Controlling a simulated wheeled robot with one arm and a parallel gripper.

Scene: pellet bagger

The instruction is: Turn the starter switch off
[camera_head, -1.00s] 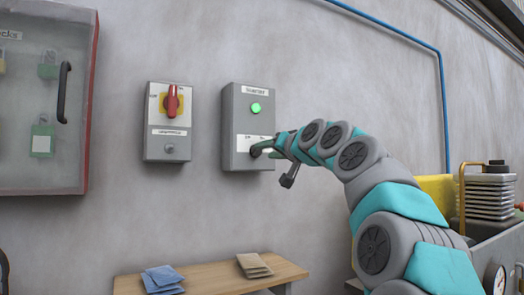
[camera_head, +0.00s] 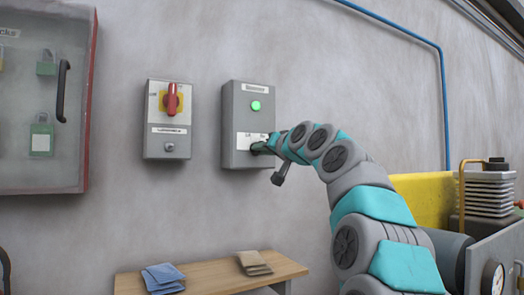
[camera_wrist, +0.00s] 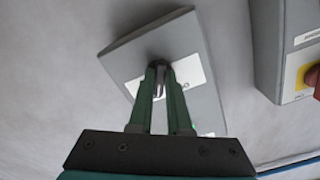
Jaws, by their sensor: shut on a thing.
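The starter box (camera_head: 233,104) is a grey panel on the wall with a lit green lamp (camera_head: 255,106) and a white label (camera_head: 244,140) below it. It also shows tilted in the wrist view (camera_wrist: 198,38). My gripper (camera_head: 258,148) is at the lower part of this box, in front of the label. In the wrist view its green fingers (camera_wrist: 158,72) are closed around the dark starter switch knob (camera_wrist: 158,54). The fingers hide most of the knob, so its exact setting is hard to read.
Left of the starter box is an isolator box (camera_head: 167,146) with a red handle (camera_head: 172,98) on yellow. A red-framed lock cabinet (camera_head: 88,110) hangs further left. A wooden bench (camera_head: 205,278) with blue and tan cloths stands below. A yellow machine (camera_head: 425,198) is at right.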

